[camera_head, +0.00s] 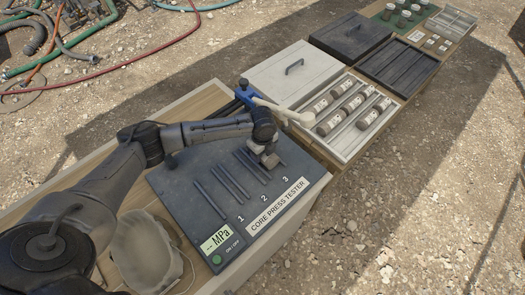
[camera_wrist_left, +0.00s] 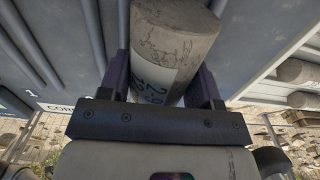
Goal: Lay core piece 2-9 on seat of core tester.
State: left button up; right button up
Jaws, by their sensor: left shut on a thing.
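The core press tester (camera_head: 180,183) is a dark slab with pairs of raised ribs marked 1, 2 and 3, a label and an MPa display. My left gripper (camera_head: 265,157) is over its far right part, near the ribs by number 3. In the left wrist view, my left gripper (camera_wrist_left: 158,95) is shut on a grey, cracked core piece (camera_wrist_left: 175,28). Its white label shows a 2 and part of another mark; the rest is hidden. In the head view the core is mostly hidden by the gripper, so I cannot tell whether it touches the ribs. My right gripper is out of view.
A tray (camera_head: 349,147) with several labelled cores lies to the right. A pale lidded box (camera_head: 280,78) and dark boxes are beyond.

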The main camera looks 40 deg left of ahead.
pick_arm(q)
jog(key=shift+f, duration=0.25)
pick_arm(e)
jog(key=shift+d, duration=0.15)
pick_arm(q)
jog(key=shift+s+a+f, duration=0.1)
jog(key=shift+f, duration=0.3)
